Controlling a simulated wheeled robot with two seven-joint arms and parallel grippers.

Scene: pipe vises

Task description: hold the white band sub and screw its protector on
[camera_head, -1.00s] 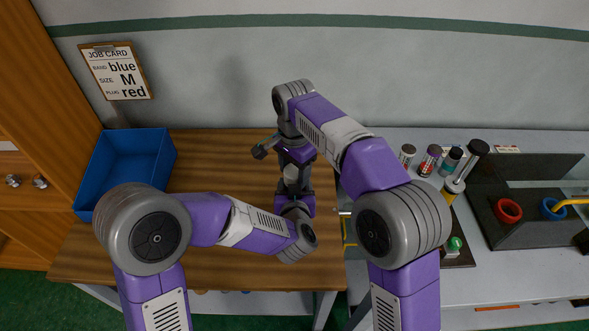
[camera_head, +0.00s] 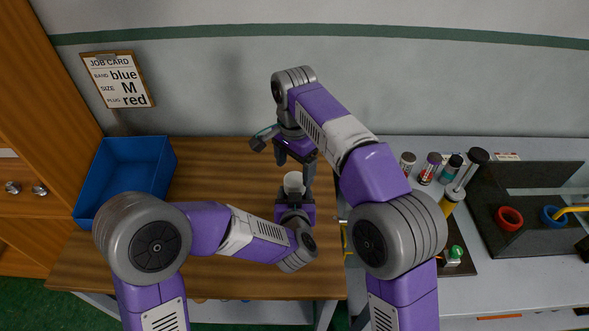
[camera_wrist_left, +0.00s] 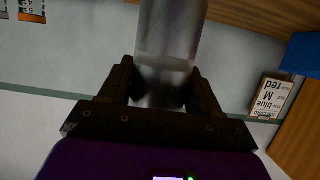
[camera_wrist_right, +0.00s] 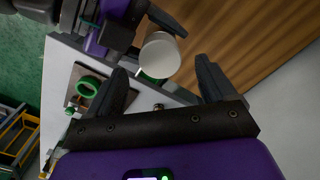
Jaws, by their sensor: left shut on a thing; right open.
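The white band sub (camera_head: 293,184) stands upright in my left gripper (camera_head: 294,196), which is shut on it above the wooden table. In the left wrist view the sub (camera_wrist_left: 166,45) is a grey cylinder with a paler band, between the fingers (camera_wrist_left: 162,80). Its upper end (camera_wrist_right: 159,55) looks like a plain white round face in the right wrist view; I cannot tell whether this is a separate protector. My right gripper (camera_head: 296,164) is open and empty just above the sub, its fingers (camera_wrist_right: 161,70) apart and clear of it.
A blue bin (camera_head: 125,178) stands at the left of the table, below a job card (camera_head: 119,80). On the right bench are several banded cylinders (camera_head: 430,168), a dark rack with a red ring (camera_head: 509,218) and a blue ring (camera_head: 553,215). A green ring (camera_wrist_right: 89,87) lies nearby.

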